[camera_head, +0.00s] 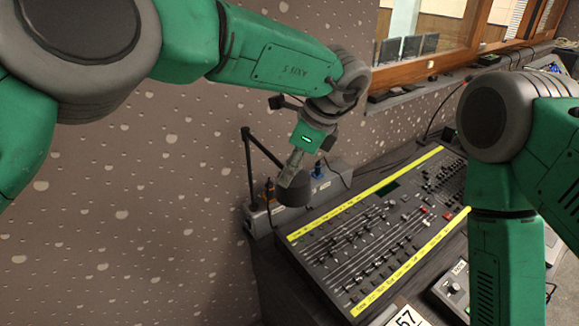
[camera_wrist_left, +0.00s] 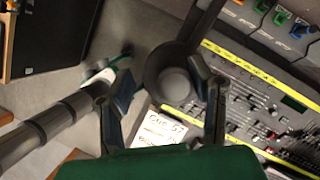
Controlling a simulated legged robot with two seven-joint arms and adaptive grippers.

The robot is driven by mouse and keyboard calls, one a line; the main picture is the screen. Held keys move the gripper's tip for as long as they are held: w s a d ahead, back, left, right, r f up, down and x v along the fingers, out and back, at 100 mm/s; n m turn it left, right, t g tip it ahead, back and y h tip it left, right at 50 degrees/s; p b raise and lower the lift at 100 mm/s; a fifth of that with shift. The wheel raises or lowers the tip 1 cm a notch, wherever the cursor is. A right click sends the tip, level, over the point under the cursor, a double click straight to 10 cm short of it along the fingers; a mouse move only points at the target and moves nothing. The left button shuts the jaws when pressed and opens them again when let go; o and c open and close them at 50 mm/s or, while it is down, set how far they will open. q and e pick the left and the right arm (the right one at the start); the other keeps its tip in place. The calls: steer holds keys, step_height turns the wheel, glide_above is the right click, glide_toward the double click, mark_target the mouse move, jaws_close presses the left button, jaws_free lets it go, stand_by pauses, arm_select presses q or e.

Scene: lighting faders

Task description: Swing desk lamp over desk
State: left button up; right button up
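The desk lamp has a thin black jointed arm (camera_head: 262,148) and a dark round head (camera_head: 294,193). In the left wrist view the round lamp head (camera_wrist_left: 172,82) lies between the two spread fingers of my left gripper (camera_wrist_left: 160,78). The right finger overlaps the head's edge; I cannot tell whether it touches. A gap shows at the left finger. My right gripper is out of view.
The desk carries rows of faders and yellow label strips. A grey box with a blue connector (camera_head: 317,173) stands behind the lamp head. A speckled wall (camera_head: 130,215) lies left. A white card (camera_head: 408,317) and a small control box (camera_head: 455,287) lie in front.

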arm_select(q)
steer(key=shift+w+a, duration=0.1)
steer(key=shift+a, duration=0.25)
steer(key=shift+w+a+r, duration=0.1)
steer(key=shift+r, duration=0.15)
steer(key=r, duration=0.6)
steer(key=d+r, duration=0.1)
steer(key=r, duration=0.2)
steer(key=shift+a+r, duration=0.2)
